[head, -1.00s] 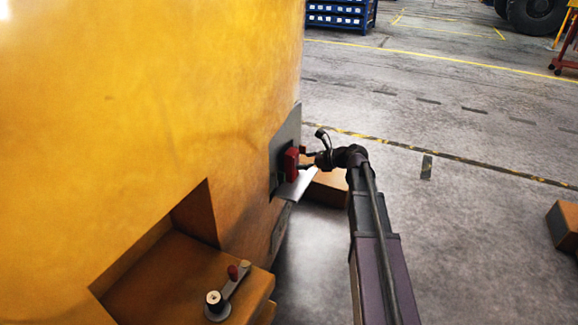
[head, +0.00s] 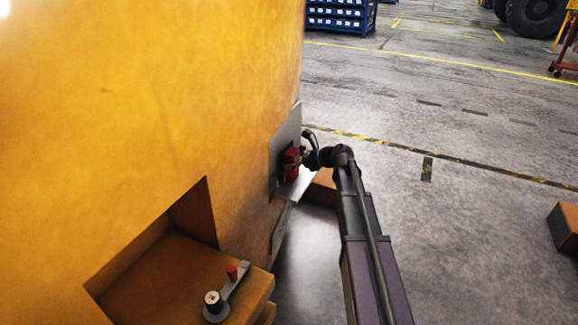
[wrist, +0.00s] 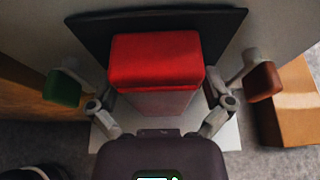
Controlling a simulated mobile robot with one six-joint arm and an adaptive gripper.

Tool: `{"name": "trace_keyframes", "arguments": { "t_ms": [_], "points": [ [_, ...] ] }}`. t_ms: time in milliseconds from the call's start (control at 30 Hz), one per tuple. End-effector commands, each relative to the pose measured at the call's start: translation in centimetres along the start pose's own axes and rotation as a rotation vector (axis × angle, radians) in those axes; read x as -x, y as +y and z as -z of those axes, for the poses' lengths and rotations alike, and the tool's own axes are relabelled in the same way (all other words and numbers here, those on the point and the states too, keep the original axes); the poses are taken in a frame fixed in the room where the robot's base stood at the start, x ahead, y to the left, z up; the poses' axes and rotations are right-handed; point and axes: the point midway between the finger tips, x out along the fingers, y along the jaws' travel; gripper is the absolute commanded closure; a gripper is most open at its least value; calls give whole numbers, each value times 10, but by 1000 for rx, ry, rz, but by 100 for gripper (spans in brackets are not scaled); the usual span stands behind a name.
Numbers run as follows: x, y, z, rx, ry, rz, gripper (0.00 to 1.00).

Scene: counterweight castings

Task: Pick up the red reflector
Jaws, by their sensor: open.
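The red reflector (head: 291,162) sits on a small grey bracket (head: 288,136) on the side of the yellow casting (head: 150,90). In the wrist view the red reflector (wrist: 156,61) is a block with a bright red top, in front of a dark plate (wrist: 222,28). My gripper (head: 300,155) is at the reflector in the head view, its fingers partly hidden there. In the wrist view my gripper (wrist: 162,85) is open, with one finger to the left and one to the right of the reflector. Gaps show between both fingertip pads and the block.
A pale shelf (wrist: 225,132) lies under the reflector. A cardboard box (head: 322,187) is on the floor behind my arm, and another box (head: 564,228) at far right. Open floor lies to the right.

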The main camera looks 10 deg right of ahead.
Motion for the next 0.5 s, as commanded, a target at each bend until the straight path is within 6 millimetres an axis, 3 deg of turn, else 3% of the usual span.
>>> {"name": "trace_keyframes", "arguments": {
  "t_ms": [33, 300, 500],
  "points": [
    [0, 0, 0, 0, 0, 0, 0],
    [0, 0, 0, 0, 0, 0, 79],
    [0, 0, 0, 0, 0, 0, 79]
  ]
}}
